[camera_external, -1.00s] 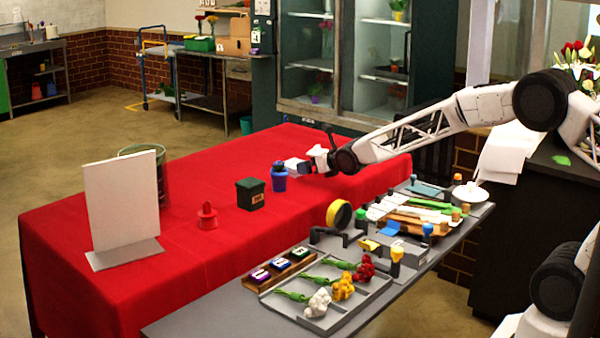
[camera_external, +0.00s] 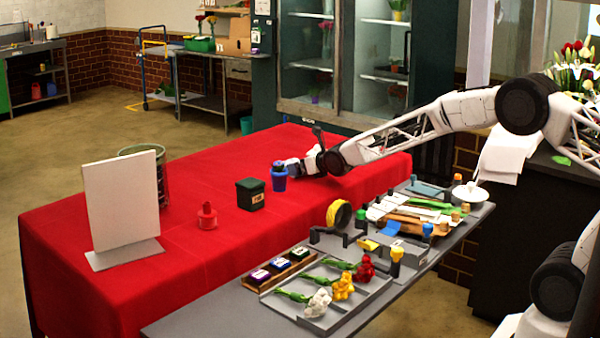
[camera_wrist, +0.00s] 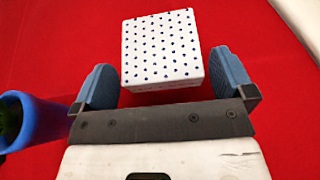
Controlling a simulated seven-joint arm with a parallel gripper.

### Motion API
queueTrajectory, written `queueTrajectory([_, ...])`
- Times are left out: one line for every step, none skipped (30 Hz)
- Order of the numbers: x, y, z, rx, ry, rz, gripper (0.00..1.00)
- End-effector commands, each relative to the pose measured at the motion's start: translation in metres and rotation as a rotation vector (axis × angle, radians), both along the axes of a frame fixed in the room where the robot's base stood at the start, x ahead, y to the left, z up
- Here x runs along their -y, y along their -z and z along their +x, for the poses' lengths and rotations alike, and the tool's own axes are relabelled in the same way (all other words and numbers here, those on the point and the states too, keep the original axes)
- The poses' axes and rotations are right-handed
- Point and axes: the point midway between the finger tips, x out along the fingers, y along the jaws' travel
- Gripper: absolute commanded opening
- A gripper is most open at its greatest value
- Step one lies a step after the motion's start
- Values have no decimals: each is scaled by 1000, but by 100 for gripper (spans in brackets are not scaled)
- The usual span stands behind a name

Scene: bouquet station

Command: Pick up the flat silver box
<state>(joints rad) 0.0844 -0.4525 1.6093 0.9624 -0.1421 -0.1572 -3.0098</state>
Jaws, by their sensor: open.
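A white box with dark blue dots (camera_wrist: 163,48) sits on the red cloth, between and slightly ahead of my fingers in the wrist view. It looks white rather than silver; I see no plainly silver box. My gripper (camera_wrist: 166,78) is open, with one blue-grey finger on each side of the box. A gap shows on the right; the left finger is close to the box's side. In the external view my gripper (camera_external: 297,167) is low over the table's far part, and the box cannot be told apart from it there.
A blue cup (camera_external: 279,172) stands close to my gripper; it shows at left in the wrist view (camera_wrist: 48,122). A dark green box (camera_external: 250,194), a red bottle (camera_external: 207,216) and a white panel (camera_external: 122,200) stand to the left. The red cloth (camera_external: 190,280) has free room.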

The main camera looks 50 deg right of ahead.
Motion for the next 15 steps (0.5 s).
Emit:
queueTrajectory([0,1,2,-1,0,0,100])
queueTrajectory([0,2,3,0,0,0,100])
queueTrajectory([0,2,4,0,0,0,100])
queueTrajectory([0,2,4,0,0,0,100])
queueTrajectory([0,2,5,0,0,0,100])
queueTrajectory([0,2,5,0,0,0,100])
queueTrajectory([0,2,5,0,0,0,100])
queueTrajectory([0,2,5,0,0,0,100])
queueTrajectory([0,2,5,0,0,0,100])
queueTrajectory([0,2,5,0,0,0,100])
queueTrajectory([0,2,5,0,0,0,100])
queueTrajectory([0,2,5,0,0,0,100])
queueTrajectory([0,2,5,0,0,0,100])
queueTrajectory([0,2,5,0,0,0,100])
queueTrajectory([0,2,5,0,0,0,100])
